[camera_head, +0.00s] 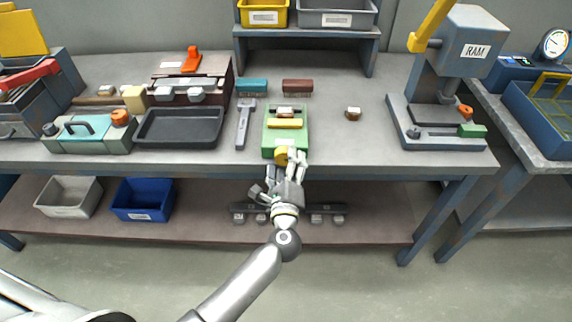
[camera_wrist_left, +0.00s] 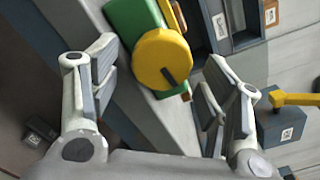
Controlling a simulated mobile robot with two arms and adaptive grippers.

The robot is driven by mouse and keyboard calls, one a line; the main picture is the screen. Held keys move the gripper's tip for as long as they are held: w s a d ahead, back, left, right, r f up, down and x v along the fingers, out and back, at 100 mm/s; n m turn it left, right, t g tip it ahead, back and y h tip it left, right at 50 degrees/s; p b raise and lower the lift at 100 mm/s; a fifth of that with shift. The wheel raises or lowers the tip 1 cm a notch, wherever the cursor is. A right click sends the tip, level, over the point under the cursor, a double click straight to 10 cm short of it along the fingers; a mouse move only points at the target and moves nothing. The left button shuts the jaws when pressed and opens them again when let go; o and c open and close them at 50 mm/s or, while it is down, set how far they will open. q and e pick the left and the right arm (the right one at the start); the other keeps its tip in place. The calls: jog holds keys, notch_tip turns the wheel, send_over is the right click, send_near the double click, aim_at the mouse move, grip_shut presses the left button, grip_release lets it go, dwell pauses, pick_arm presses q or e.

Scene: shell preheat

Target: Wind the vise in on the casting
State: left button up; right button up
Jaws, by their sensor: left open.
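The green vise (camera_head: 271,139) stands at the front edge of the bench, with a yellow bar across it. A small brown and pale piece (camera_head: 285,111), perhaps the casting, sits in its upper part; I cannot tell whether the jaws touch it. The vise's round yellow knob (camera_head: 281,155) faces the front edge. My left gripper (camera_head: 289,160) is open at the knob. In the left wrist view the knob (camera_wrist_left: 162,58) lies between the spread fingers (camera_wrist_left: 158,72), with visible gaps on both sides. My right gripper is not in view.
A hammer (camera_head: 242,125) lies left of the vise, beside a dark tray (camera_head: 180,139). A small brown piece (camera_head: 353,113) lies to the right on otherwise clear bench, before the RAM press (camera_head: 473,50). The lower shelf (camera_head: 380,228) juts out below.

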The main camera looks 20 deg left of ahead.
pick_arm(q)
jog(key=v, duration=1.2)
jog(key=s+a+f+n+g+h, duration=0.25)
jog(key=s+f+g, duration=0.3)
jog(key=f, duration=1.05)
jog(key=s+a+f+n+g+h, duration=0.1)
jog(key=s+f+n+g, duration=0.4)
jog(key=f, duration=1.2)
jog(key=s+a+f+n+g, duration=0.2)
jog(key=s+f+n, duration=0.2)
jog(key=s, duration=0.5)
jog(key=s+a+f+n+g+h, duration=0.1)
jog(key=s+f+n, duration=0.3)
jog(key=s, duration=0.5)
jog(key=s+a+f+n+g, duration=0.3)
jog(key=s+a+f+n, duration=0.1)
jog(key=s+f, duration=0.4)
jog(key=shift+s, duration=1.15)
